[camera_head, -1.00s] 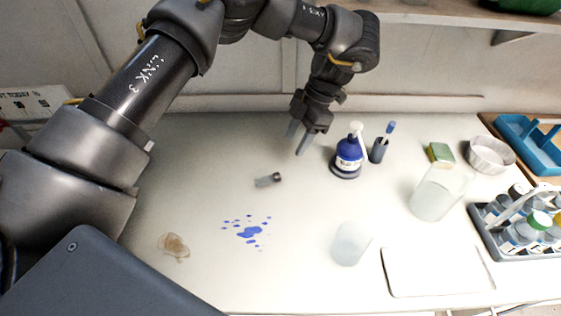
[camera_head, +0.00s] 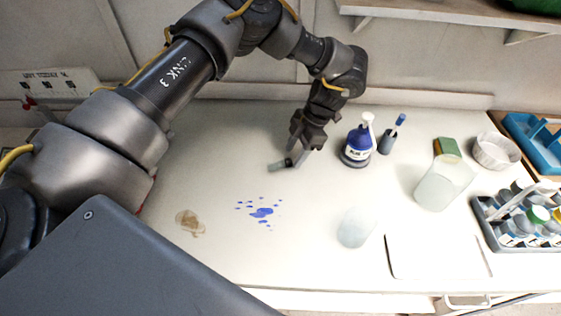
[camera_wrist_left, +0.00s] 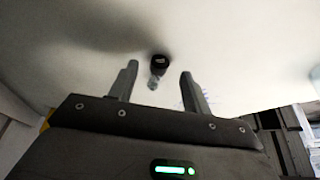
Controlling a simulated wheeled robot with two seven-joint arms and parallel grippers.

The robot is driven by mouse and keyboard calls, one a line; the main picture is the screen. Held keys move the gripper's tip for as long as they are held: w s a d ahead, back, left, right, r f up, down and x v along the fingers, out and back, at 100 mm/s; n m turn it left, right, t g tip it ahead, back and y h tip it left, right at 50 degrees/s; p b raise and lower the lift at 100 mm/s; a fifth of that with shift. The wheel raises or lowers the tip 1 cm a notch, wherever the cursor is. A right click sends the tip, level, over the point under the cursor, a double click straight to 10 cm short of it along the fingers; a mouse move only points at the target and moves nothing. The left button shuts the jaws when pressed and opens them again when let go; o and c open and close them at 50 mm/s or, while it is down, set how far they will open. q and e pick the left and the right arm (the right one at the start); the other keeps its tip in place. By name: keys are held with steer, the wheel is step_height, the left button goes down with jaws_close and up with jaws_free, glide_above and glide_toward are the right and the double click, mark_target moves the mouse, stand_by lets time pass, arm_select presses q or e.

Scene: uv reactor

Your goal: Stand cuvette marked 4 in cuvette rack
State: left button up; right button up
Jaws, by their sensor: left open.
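A small cuvette (camera_head: 279,165) with a dark cap lies on its side on the white bench; no number is legible on it. It also shows in the left wrist view (camera_wrist_left: 155,80), cap pointing away, between the finger lines. My left gripper (camera_head: 297,157) is open, pointing down just at the cuvette's capped end, with the cap partly hidden by a finger. In the left wrist view the two fingertips (camera_wrist_left: 159,69) stand apart on either side of it, not closed on it. A blue rack-like holder (camera_head: 535,148) is at the far right edge, partly cut off. My right gripper is not in view.
A blue wash bottle (camera_head: 357,143) and a dark cup with a blue-tipped item (camera_head: 387,143) stand right of the gripper. Beakers (camera_head: 443,185), a white dish (camera_head: 496,151) and a grey bottle caddy (camera_head: 505,236) are further right. Blue spots (camera_head: 262,212) mark the bench.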

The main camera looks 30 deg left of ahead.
arm_select(q)
steer(key=shift+x, duration=1.25)
steer(key=shift+c, duration=0.8)
jaws_close()
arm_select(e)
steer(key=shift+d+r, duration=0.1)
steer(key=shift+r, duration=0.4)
arm_select(q)
steer(key=shift+r, duration=0.2)
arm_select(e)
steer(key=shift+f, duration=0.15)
